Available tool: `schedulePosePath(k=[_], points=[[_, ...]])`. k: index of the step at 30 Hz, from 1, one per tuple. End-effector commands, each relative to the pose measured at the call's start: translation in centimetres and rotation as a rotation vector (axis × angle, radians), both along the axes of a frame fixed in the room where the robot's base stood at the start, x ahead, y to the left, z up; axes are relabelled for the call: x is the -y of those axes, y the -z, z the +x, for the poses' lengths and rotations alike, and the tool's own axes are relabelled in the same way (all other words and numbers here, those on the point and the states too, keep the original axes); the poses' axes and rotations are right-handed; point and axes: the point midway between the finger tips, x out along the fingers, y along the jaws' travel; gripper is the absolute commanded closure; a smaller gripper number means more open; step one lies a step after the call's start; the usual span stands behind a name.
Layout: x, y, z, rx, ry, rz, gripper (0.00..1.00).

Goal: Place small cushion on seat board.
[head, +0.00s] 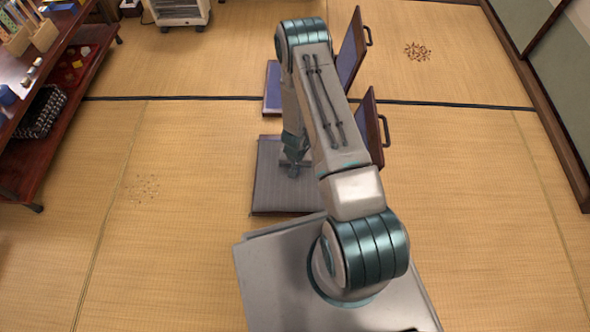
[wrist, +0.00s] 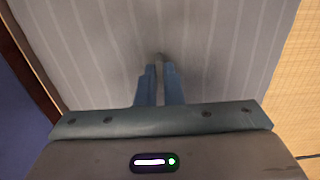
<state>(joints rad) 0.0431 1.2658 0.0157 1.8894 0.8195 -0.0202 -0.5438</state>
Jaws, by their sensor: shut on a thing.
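The small cushion (head: 272,192) is grey with pale stripes and lies flat and level at the foot of the nearer backrest. In the wrist view the cushion (wrist: 90,40) fills most of the picture. My gripper (head: 293,168) points down at the cushion's middle, and its blue fingers (wrist: 161,68) are close together on it. The seat board under the cushion is hidden, apart from what may be a thin dark edge. I cannot tell whether the cushion touches it. My arm hides the cushion's right part in the head view.
The nearer wooden backrest (head: 372,125) has a dark handle. A second floor chair with a blue seat (head: 272,88) and backrest (head: 352,50) stands behind. A wooden shelf (head: 50,100) with small items is at the left. Tatami (head: 460,210) is clear at right.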

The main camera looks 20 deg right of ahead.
Motion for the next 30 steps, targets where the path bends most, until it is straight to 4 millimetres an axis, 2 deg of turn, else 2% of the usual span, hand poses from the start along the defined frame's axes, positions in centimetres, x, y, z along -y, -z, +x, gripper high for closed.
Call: schedulePosePath(k=[4,5,6,7,18,23,30], points=[[0.0,0.5,0.0,0.0,0.0,0.0,1.0],[0.0,0.3,0.0,0.0,0.001,0.0,0.85],[0.0,0.3,0.0,0.0,0.001,0.0,0.74],[0.0,0.3,0.0,0.0,0.001,0.0,0.71],[0.0,-0.3,0.0,0.0,0.0,0.0,0.71],[0.0,-3.2,0.0,0.002,0.0,-0.002,0.71],[0.0,-8.6,0.0,0.001,-0.002,0.0,0.71]])
